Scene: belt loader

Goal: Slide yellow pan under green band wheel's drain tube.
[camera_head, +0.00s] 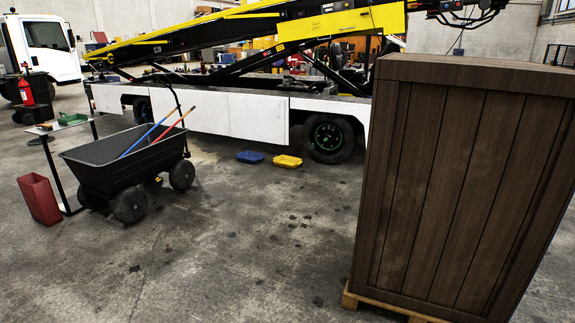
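The yellow pan (287,161) lies on the concrete floor in front of the belt loader, left of the wheel with the green band (330,139). A blue pan (250,157) lies just left of it, a small gap apart. The green-banded wheel is under the white side panel of the loader. Its drain tube is too small to make out, and I cannot tell which spot is under it. Neither of my grippers shows in this view.
A tall brown wooden crate (457,190) on a pallet fills the right. A black cart (118,170) with long-handled tools, a red bin (40,199) and a small table (58,127) stand at left. The floor (240,250) between cart and crate is open.

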